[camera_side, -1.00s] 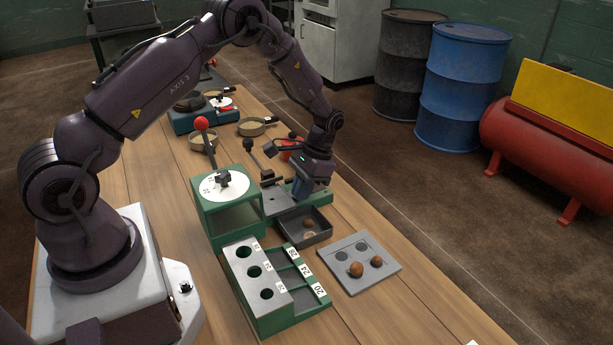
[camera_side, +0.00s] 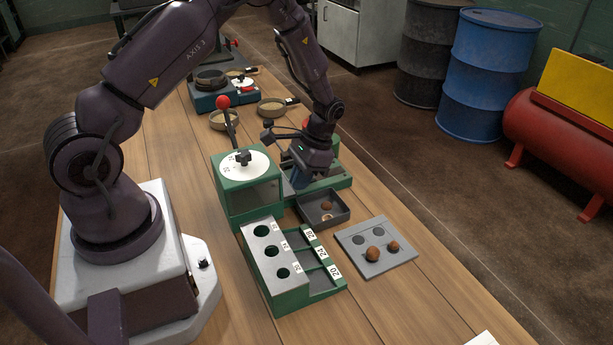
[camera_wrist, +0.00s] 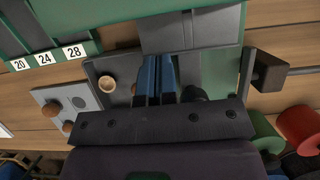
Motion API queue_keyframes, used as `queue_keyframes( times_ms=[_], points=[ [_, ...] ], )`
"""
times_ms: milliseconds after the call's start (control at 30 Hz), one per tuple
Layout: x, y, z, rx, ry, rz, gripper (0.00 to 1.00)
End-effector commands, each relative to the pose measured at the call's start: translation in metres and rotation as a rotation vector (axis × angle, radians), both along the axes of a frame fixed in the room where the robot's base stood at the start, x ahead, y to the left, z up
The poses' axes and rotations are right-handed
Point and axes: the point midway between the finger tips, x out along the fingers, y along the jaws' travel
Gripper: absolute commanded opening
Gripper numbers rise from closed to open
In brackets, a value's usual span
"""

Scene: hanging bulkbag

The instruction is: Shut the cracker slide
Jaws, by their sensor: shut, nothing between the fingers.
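The cracker (camera_side: 337,181) is a green-based device behind the dark tray in the side view. My gripper (camera_side: 299,182) is low over its left part and hides much of it. In the wrist view my gripper (camera_wrist: 157,60) has its two blue fingers together and empty, pointing at grey metal surfaces of the cracker (camera_wrist: 212,30). A round black knob (camera_wrist: 195,93) shows just right of the fingers. I cannot tell clearly which grey part is the slide, how far it is open, or whether the fingers touch it.
The dark tray (camera_side: 336,217) holds a nut and a pale shell piece. A grey plate (camera_side: 350,240) with two nuts lies right of it. The green sizing rack (camera_side: 265,265) and a green stand with a red-knobbed lever (camera_side: 222,102) are to the left.

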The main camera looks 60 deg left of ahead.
Motion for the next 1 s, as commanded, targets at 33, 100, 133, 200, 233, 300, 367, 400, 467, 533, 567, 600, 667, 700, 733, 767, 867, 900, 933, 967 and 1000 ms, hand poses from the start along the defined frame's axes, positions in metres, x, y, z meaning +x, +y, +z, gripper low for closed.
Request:
queue_keyframes(
  times_ms=[33,100,133,200,233,300,367,400,467,533,567,600,667,700,733,767,867,900,933,967,1000],
  points=[
    [0.000,0.000,0.000,0.000,0.000,0.000,0.00],
    [0.000,0.000,0.000,0.000,0.000,0.000,0.00],
    [0.000,0.000,0.000,0.000,0.000,0.000,0.00],
    [0.001,0.000,0.000,0.000,-0.001,-0.001,0.00],
    [0.001,0.000,0.001,0.000,-0.001,-0.001,0.00],
    [0.004,0.000,0.006,0.001,-0.004,-0.001,0.00],
    [0.007,0.000,0.013,0.001,-0.005,-0.001,0.00],
    [0.009,0.000,0.019,0.001,-0.006,-0.001,0.00],
    [0.014,0.000,0.030,0.001,-0.007,-0.001,0.00],
    [0.019,0.000,0.044,0.001,-0.007,-0.001,0.00],
    [0.021,0.000,0.049,0.001,-0.006,-0.001,0.00],
    [0.024,0.000,0.056,0.001,-0.005,-0.001,0.00],
    [0.028,0.000,0.067,0.001,-0.005,-0.001,0.00],
    [0.030,0.000,0.073,0.001,-0.004,-0.001,0.00],
    [0.031,0.000,0.076,0.000,-0.003,-0.001,0.00],
    [0.033,0.000,0.080,0.001,-0.004,-0.001,0.00],
    [0.037,0.000,0.089,0.000,-0.002,-0.001,0.00],
    [0.040,0.000,0.092,0.000,-0.003,-0.001,0.00],
    [0.043,0.000,0.094,0.000,-0.003,-0.001,0.00],
    [0.044,0.000,0.095,0.000,-0.003,-0.001,0.00],
    [0.044,0.000,0.095,0.000,-0.001,-0.001,0.00]
  ],
)
